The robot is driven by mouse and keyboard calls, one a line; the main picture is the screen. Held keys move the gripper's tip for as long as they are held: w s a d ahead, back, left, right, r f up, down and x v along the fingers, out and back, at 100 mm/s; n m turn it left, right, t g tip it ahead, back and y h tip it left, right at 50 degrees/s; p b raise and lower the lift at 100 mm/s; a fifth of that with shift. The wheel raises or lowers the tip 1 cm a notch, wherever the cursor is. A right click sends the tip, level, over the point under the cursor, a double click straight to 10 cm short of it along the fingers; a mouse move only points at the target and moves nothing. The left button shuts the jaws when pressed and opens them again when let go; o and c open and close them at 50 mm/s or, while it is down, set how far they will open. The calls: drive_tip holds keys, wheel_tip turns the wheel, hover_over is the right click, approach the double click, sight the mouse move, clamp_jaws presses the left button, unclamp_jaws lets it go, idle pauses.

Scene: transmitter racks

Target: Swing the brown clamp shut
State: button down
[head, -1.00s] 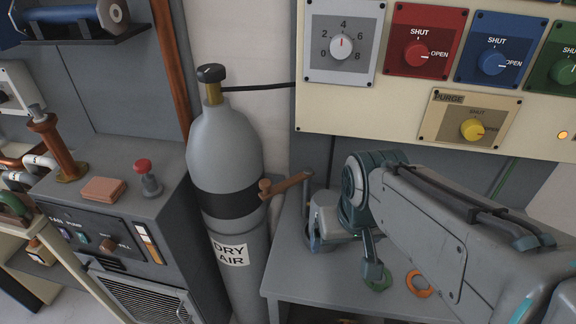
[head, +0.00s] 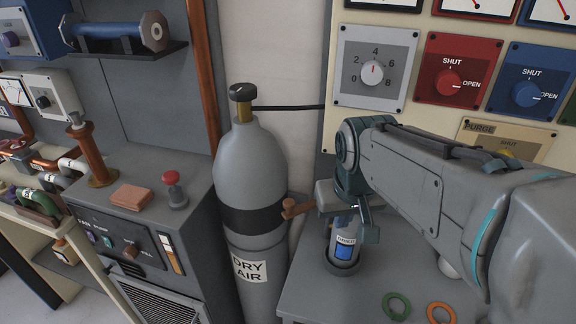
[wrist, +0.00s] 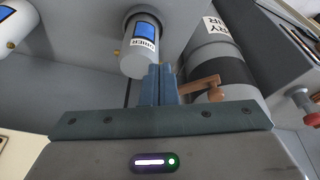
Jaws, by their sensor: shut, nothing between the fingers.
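In the wrist view the clamp (wrist: 203,88) reaches left towards my fingers. My gripper (wrist: 158,70) is shut and empty, close beside the clamp's free end; I cannot tell whether they touch.
A labelled bottle (head: 344,240) stands on the grey table right beside my gripper. A green ring (head: 397,306) and an orange ring (head: 441,313) lie on the table. A control panel (head: 420,110) is behind my arm. A grey console (head: 140,220) stands left of the cylinder.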

drive_tip(key=w+a+r+n+y+p, duration=0.1)
drive_tip(key=w+a+r+n, duration=0.1)
drive_tip(key=w+a+r, duration=0.5)
drive_tip(key=w+a, duration=0.3)
drive_tip(key=w, duration=0.1)
drive_tip(key=shift+w+a+r+n+t, duration=0.15)
drive_tip(key=shift+a+r+n+t, duration=0.15)
drive_tip(key=shift+r+n, duration=0.1)
drive_tip(key=shift+d, duration=0.1)
wheel_tip(320, 180, down, 10)
drive_tip(key=p, duration=0.1)
drive_tip(key=shift+s, duration=0.3)
drive_tip(key=shift+s+d+p, duration=0.1)
drive_tip(key=shift+d+p, duration=0.05)
drive_tip(key=shift+p, duration=0.15)
